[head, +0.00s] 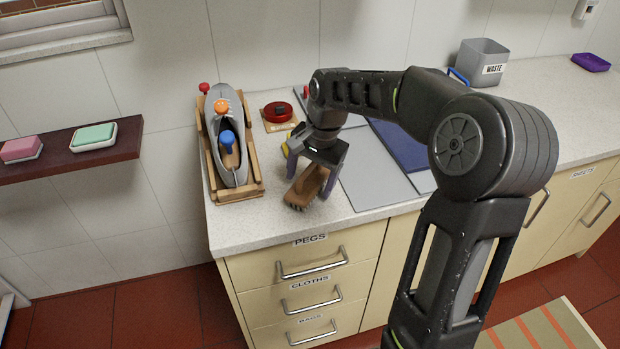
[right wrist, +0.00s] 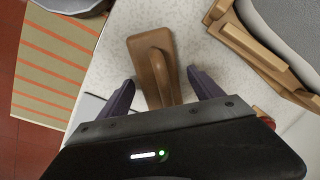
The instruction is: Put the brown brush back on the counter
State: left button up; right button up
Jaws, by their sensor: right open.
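The brown brush (head: 303,187) is at the front left of the counter (head: 232,228), beside the wooden cradle. In the right wrist view the brush (right wrist: 152,70) shows its flat back and raised handle, over the pale speckled counter. My right gripper (head: 308,176) is directly at the brush, with its fingers apart. In the right wrist view the right gripper's fingers (right wrist: 160,88) stand on either side of the brush handle with gaps, not closed on it. The brush's far end is hidden behind the gripper body. My left gripper is not in view.
A grey boat-shaped object (head: 229,115) with coloured knobs sits in a wooden cradle (head: 207,170) on the left. A red round item (head: 278,112) stands behind. A grey board (head: 378,180) lies to the right. A waste bin (head: 482,62) is at the back.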

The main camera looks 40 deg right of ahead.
aim_at(319, 184)
notch_tip(319, 184, up, 12)
jog(key=s, duration=0.2)
jog(key=shift+d, duration=0.45)
jog(key=shift+f, duration=0.2)
